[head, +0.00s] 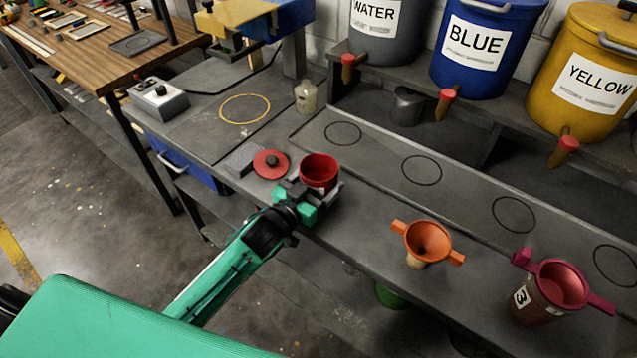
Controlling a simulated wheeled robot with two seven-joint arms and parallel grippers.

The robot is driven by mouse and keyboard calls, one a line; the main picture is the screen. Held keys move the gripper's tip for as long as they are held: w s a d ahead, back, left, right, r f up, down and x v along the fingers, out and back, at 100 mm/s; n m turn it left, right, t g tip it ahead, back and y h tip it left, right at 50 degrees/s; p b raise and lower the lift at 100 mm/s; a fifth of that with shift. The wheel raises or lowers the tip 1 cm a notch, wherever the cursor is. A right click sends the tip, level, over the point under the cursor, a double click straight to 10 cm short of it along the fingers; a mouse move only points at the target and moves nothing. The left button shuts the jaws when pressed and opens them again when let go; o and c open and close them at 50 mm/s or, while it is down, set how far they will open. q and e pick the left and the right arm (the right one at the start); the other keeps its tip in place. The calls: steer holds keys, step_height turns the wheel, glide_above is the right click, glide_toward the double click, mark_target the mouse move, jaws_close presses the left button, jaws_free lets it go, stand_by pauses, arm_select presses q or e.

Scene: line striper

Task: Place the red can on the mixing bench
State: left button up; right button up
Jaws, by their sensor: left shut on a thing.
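The red can (319,170) is open-topped and stands upright at the front edge of the grey mixing bench (345,228). My left gripper (318,193) is shut on the can from the front left, its green and dark jaws at the can's near side. I cannot tell whether the can's base touches the bench or hangs just above it. A red lid with a dark knob (271,163) lies on the bench to the left of the can. My right gripper is not in view.
An orange funnel (427,241) and a magenta funnel on a container (562,285) stand to the right. WATER, BLUE (484,45) and YELLOW drums stand on the back shelf, above circles marked on the bench. A bottle (306,97) and a yellow ring (244,108) are behind left.

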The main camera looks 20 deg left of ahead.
arm_select(q)
steer(key=shift+f, duration=0.5)
steer(key=o, duration=1)
steer(key=shift+f, duration=0.25)
steer(key=o, duration=0.5)
steer(key=shift+r, duration=0.1)
steer(key=shift+c, duration=0.2)
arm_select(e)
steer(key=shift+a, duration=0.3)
arm_select(q)
steer(key=shift+r, duration=0.1)
steer(key=b+v, duration=0.2)
steer(key=v, duration=1)
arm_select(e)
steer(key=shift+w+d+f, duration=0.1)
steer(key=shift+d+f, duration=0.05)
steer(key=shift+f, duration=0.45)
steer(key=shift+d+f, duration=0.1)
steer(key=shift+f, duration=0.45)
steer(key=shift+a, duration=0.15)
